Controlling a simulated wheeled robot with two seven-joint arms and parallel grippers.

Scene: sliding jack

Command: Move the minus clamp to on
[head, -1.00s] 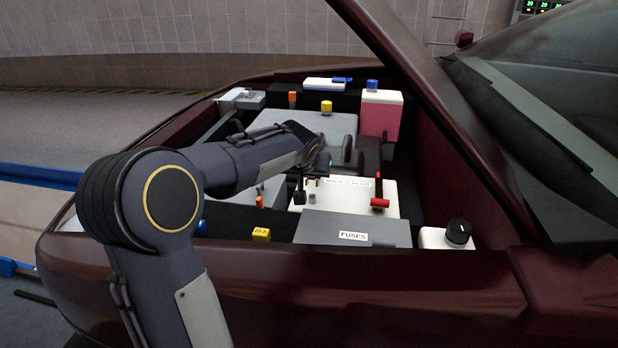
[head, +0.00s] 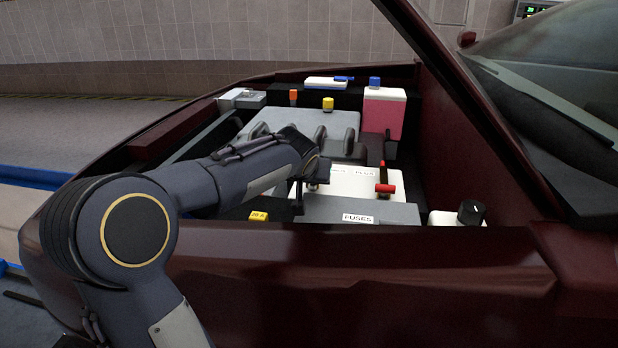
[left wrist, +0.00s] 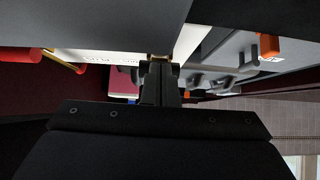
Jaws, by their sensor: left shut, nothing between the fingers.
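The white battery (head: 348,190) lies in the engine bay, with a PLUS label and a partly hidden label to its left. A red clamp (head: 385,184) stands at its right side; its red handle also shows in the left wrist view (left wrist: 22,55). My left gripper (head: 310,186) is at the battery's left end, shut and empty. In the left wrist view its fingers (left wrist: 160,65) point at a small brass-coloured part (left wrist: 161,57) by the battery's edge. I cannot tell whether they touch. The minus clamp is not clearly visible; my arm and gripper cover that area. My right gripper is not in view.
The grey fuse box (head: 330,208) is just in front of the battery. A pink reservoir (head: 383,112) and the grey engine (head: 335,122) are behind. The raised hood (head: 470,110) and front body edge (head: 400,250) bound the bay.

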